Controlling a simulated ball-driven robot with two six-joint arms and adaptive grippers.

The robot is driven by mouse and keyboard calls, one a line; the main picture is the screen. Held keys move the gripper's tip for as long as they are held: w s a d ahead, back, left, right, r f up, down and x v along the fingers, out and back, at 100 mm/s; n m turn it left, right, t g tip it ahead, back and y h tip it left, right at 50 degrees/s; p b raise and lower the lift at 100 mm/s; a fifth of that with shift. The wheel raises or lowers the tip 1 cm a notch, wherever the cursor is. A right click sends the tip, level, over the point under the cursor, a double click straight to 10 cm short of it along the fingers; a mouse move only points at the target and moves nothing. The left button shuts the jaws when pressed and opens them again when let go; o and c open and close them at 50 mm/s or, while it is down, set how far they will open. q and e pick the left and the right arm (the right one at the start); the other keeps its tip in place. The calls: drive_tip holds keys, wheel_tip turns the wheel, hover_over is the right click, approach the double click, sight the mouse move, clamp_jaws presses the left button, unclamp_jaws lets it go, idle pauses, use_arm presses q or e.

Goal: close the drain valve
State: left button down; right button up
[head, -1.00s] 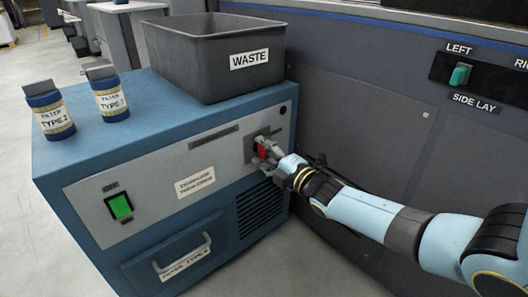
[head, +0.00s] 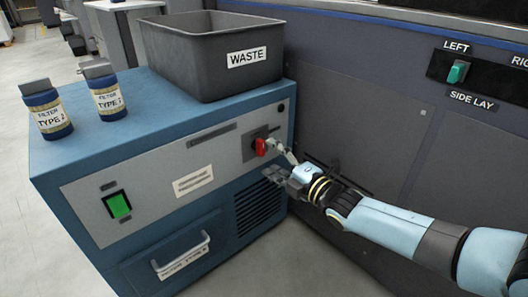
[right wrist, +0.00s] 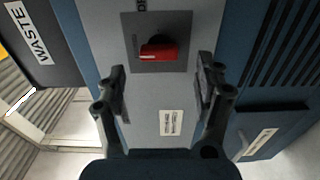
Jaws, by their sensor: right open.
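The drain valve is a red handle (head: 260,147) on a dark square plate on the front of the blue cabinet. In the right wrist view the red handle (right wrist: 158,52) lies crosswise over its black hub, and the plate's lettering is too small to read. My right gripper (head: 281,163) is open and empty, just below and to the right of the handle and apart from it. In the right wrist view its two fingers (right wrist: 161,75) stand wide apart, with the handle beyond them. My left gripper is not in view.
A grey waste bin (head: 205,60) and two filter jars (head: 47,112) (head: 107,98) stand on the cabinet top. A green switch (head: 118,205) and a drawer handle (head: 183,256) are on its front. The dark machine wall (head: 375,120) is close on the right.

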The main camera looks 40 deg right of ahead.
drive_tip(key=s, duration=0.7)
drive_tip(key=shift+d, duration=0.3)
drive_tip(key=shift+s, duration=0.1)
